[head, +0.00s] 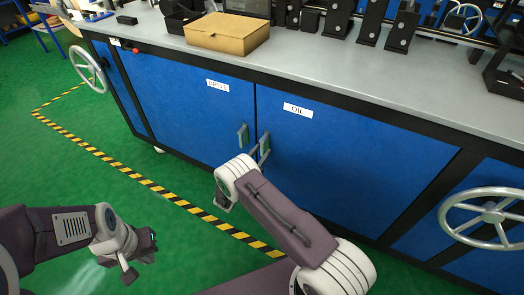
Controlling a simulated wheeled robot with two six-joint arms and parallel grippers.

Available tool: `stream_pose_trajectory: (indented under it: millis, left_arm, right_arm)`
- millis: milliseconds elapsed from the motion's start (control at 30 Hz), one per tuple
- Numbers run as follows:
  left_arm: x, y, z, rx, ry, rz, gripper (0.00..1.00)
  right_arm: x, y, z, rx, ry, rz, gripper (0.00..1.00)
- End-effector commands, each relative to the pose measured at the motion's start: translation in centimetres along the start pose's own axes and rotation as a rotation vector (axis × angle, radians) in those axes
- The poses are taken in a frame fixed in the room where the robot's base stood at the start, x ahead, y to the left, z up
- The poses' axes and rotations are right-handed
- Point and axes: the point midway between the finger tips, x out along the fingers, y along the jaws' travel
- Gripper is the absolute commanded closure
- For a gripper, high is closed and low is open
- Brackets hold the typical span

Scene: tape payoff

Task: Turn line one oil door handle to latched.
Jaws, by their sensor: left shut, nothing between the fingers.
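The blue oil door (345,165) is on the front of the bench cabinet, with a white label (298,109) reading OIL. It looks closed. Its grey handle (265,146) is at the door's left edge and stands roughly upright. My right gripper (257,154) is at this handle, largely hidden behind its own wrist. I cannot tell whether it touches or grips the handle. My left gripper (147,247) is shut and empty, low over the green floor at the left, well apart from the cabinet.
A neighbouring blue door (180,100) has its own grey handle (242,135) close to the oil handle. Handwheels stand at the left (89,69) and right (488,216) of the cabinet. A cardboard box (228,33) sits on the grey benchtop. The floor at the left is clear.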

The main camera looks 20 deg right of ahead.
Motion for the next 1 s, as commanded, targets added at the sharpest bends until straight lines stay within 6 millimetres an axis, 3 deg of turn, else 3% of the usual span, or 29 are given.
stream_pose_trajectory:
  millis: [200, 400, 1000]
  left_arm:
    - [-2.1, 0.0, -0.2, 0.0, 0.0, 0.0, 1.0]
    - [-2.7, 0.1, -0.3, 0.0, 0.0, 0.0, 1.0]
    - [-2.7, 0.1, -0.3, 0.0, 0.0, 0.0, 1.0]
  right_arm:
    - [-5.0, 0.1, 0.5, -0.001, -0.001, 0.006, 0.64]
    - [-7.8, 0.0, 0.2, 0.0, 0.0, 0.002, 0.64]
    - [-7.8, -0.6, 0.4, 0.011, 0.017, -0.031, 0.64]
